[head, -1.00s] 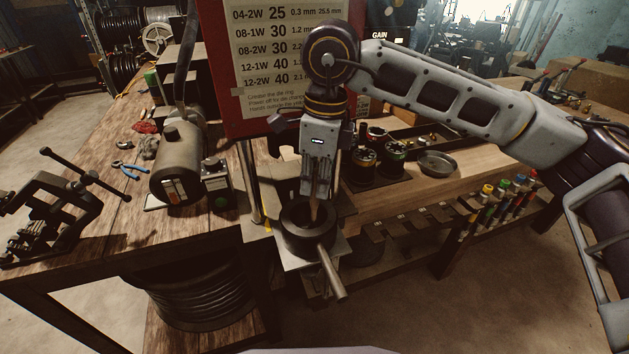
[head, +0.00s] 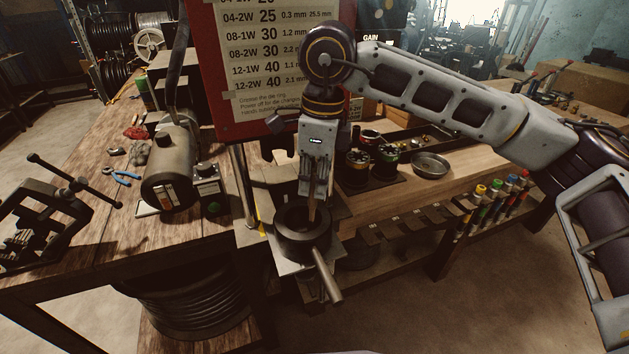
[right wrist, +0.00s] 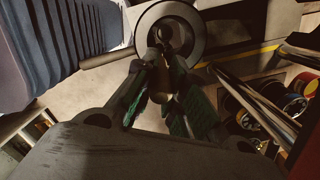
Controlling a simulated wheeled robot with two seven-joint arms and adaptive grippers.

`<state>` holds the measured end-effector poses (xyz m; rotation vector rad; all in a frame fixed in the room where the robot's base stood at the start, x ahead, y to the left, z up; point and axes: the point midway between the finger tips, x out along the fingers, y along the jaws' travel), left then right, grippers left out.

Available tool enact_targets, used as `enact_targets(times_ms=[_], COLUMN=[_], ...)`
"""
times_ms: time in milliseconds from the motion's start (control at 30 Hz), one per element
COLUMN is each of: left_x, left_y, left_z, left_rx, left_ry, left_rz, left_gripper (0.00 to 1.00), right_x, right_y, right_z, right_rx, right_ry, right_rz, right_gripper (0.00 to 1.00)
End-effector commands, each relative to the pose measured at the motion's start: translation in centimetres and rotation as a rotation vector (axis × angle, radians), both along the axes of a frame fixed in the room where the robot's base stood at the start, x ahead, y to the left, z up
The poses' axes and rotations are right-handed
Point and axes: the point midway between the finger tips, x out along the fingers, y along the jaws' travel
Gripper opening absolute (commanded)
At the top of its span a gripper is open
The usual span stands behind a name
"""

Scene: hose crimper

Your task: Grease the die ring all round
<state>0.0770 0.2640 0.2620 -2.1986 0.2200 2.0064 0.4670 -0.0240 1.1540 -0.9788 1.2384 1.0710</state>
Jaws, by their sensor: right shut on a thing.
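The die ring (head: 300,243) is a dark, thick round ring on the crimper's small platform, with a grey bar handle (head: 326,276) sticking out toward the lower right. My right gripper (head: 312,196) points down over the ring and is shut on a thin tan stick-like tool (head: 312,212), whose lower end reaches into the ring's opening. In the right wrist view the ring (right wrist: 170,30) shows at the top, with the green-padded fingers (right wrist: 168,100) around the tool below it. Whether the tool's tip touches the ring's wall, and any grease, I cannot tell. My left gripper is out of view.
A red board with a printed chart (head: 270,70) stands close behind my right gripper. A motor-like cylinder (head: 170,170) and pliers (head: 122,174) are on the left bench. Spools (head: 385,160) and a round metal dish (head: 430,165) are on the right bench.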

Motion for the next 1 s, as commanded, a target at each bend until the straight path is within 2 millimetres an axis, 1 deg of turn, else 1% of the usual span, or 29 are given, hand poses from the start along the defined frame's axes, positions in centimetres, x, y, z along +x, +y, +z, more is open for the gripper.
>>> enact_targets(times_ms=[600,1000], left_x=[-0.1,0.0], left_y=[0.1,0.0], left_z=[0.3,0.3], left_rx=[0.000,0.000], left_ry=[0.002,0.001], left_rz=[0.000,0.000], left_gripper=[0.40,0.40], right_x=[1.8,1.9], right_y=[1.6,1.7], right_z=[0.0,0.0], right_rx=[0.000,0.000], right_ry=[0.001,0.000], right_rz=[0.000,0.000], right_gripper=[0.00,0.00])
